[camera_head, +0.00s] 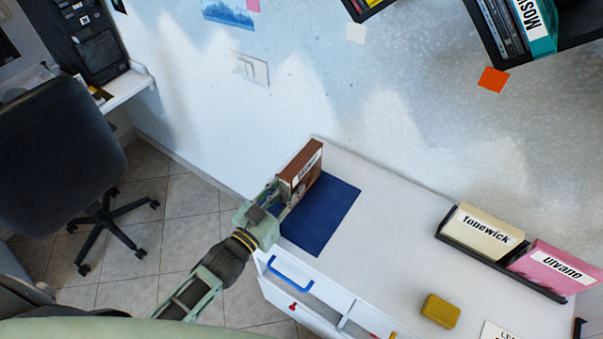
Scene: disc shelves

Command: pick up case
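A brown case (303,161) with a white label stands upright at the far left part of the blue mat (325,212) on the white cabinet top. The label's text is too small to read. My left gripper (281,193) is at the lower left edge of the case, with its fingers against or right beside it. The fingers overlap the case in the view, so I cannot tell whether they are closed on it. My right gripper is out of view.
A black rack (482,254) holds a cream Tonewick case (484,229) and a pink Ulvane case (556,268) at the right. A yellow block (440,311) lies in front. The middle of the white top (390,230) is clear. A dark chair (58,150) stands left.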

